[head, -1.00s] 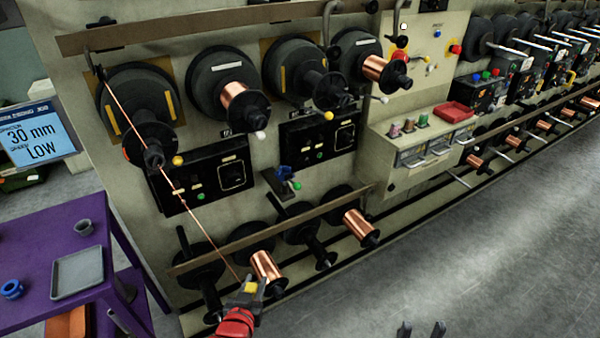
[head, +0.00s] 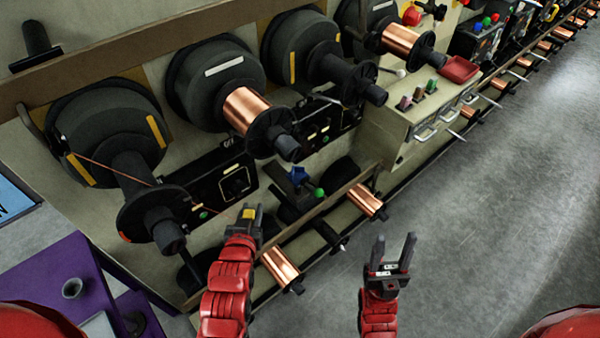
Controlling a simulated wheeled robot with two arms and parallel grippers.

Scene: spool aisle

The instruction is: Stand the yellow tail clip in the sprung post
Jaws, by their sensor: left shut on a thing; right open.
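My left gripper (head: 248,214) is shut on the yellow tail clip (head: 249,214), low in front of the machine. Its fingers hide part of the clip. A thin copper wire (head: 112,170) runs from the upper left past the empty front-left spool (head: 150,212) toward the clip; its last stretch is faint. A blue piece (head: 298,175) on a dark bracket, with a green ball (head: 319,193) beside it, is up and right of the clip, apart from it. It may be the sprung post; I cannot tell for sure. My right gripper (head: 393,250) is open and empty, over the floor.
Copper-wound spools (head: 245,110) stick out from the machine above, and lower ones (head: 281,265) sit near my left gripper. A rail (head: 325,205) runs along the lower spools. A purple table (head: 60,270) with a grey cup (head: 72,288) is at left. The grey floor (head: 500,220) at right is clear.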

